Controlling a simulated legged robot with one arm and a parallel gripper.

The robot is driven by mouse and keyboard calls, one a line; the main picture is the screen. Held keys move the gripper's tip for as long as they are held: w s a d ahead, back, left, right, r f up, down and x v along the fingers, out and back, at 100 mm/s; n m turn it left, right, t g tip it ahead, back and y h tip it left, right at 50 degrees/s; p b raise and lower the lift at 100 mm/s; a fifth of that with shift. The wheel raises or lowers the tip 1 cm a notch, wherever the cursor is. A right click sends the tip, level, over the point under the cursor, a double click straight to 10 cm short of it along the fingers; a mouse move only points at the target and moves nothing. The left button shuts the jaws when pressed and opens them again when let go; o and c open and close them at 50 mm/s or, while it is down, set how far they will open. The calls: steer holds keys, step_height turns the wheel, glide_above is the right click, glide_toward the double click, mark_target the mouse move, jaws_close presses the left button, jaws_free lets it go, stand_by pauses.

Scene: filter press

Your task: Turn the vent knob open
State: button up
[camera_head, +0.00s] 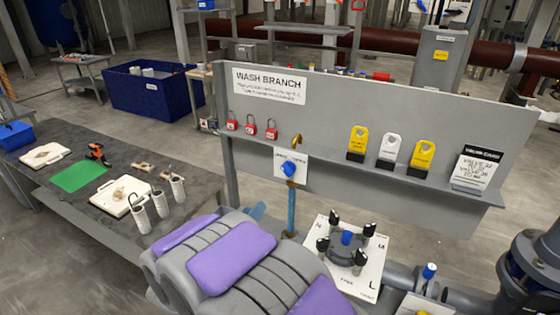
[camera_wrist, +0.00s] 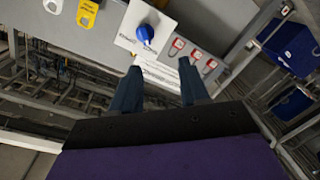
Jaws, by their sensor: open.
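A blue knob (camera_head: 289,168) sits on a white plate (camera_head: 303,176) on the grey panel, below the shelf, with a label I cannot read. It also shows in the wrist view as a blue knob (camera_wrist: 145,33) near the top, where the scene looks turned over. My gripper (camera_wrist: 159,80) is open, with two dark teal fingers apart and nothing between them. The knob is beyond the fingertips, apart from them. Another blue knob (camera_head: 347,238) is on a round grey valve with black knobs, on a white plate marked N, M and L.
The panel's shelf (camera_head: 320,165) holds red padlocks (camera_head: 250,125), yellow and white tags (camera_head: 390,150) and a card stand (camera_head: 475,170). A blue handle (camera_head: 430,271) and pipework are at lower right. A dark table (camera_head: 60,145) with tools is at left. Floor shows behind the panel.

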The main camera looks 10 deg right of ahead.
steer(key=h, duration=0.2)
glide_toward(285, 173)
steer(key=x, duration=0.8)
steer(key=shift+w+d+r, duration=0.1)
steer(key=shift+w+d, duration=0.1)
steer(key=shift+w, duration=0.1)
jaws_close()
stand_by(0.3)
